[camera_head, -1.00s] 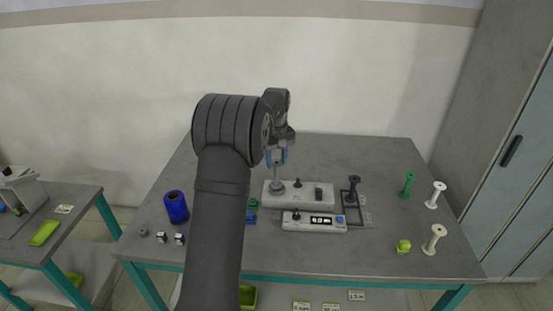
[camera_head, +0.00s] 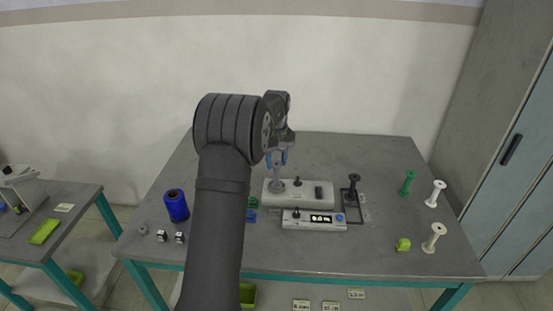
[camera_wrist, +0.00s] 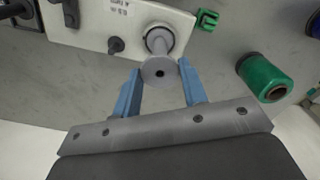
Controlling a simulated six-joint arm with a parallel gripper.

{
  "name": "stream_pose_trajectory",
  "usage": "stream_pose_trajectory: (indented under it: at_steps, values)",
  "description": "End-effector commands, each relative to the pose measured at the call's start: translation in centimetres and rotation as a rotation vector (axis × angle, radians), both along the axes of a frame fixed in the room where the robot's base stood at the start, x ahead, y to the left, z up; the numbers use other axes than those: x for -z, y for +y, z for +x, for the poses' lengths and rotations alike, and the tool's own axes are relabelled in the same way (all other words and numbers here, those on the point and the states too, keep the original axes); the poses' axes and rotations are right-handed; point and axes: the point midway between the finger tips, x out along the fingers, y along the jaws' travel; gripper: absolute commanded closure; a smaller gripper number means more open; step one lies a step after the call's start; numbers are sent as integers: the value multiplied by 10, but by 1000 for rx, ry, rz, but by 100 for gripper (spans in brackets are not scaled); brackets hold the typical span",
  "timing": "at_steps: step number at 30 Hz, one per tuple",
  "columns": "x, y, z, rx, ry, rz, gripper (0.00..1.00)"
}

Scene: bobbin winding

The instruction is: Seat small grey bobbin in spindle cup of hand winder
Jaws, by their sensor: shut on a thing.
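The small grey bobbin (camera_head: 277,175) stands upright below my gripper (camera_head: 277,159), over the left end of the white hand winder (camera_head: 307,194). My gripper's blue fingers are shut on its top flange. In the wrist view the bobbin's near flange (camera_wrist: 160,73) lies between the two fingertips, and its barrel runs down to the dark-ringed spindle cup (camera_wrist: 174,28) on the winder. The bobbin's lower end is at the cup; I cannot tell whether it is fully down in it.
A dark spool (camera_head: 353,185) stands right of the winder, and a display box (camera_head: 314,220) lies in front. A blue spool (camera_head: 176,205) stands left. Green (camera_head: 408,183) and cream (camera_head: 433,238) spools stand right. A green thread spool (camera_wrist: 265,78) is near my right finger in the wrist view.

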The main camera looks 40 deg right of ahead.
Motion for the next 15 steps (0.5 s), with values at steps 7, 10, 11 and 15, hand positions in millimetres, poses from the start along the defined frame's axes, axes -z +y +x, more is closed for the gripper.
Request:
stream_pose_trajectory:
  at_steps: [7, 10, 11, 15]
  values:
    - [2, 0, 0, 0, 0, 0, 74]
    - [2, 0, 0, 0, 0, 0, 74]
    - [2, 0, 0, 0, 0, 0, 74]
    - [2, 0, 0, 0, 0, 0, 41]
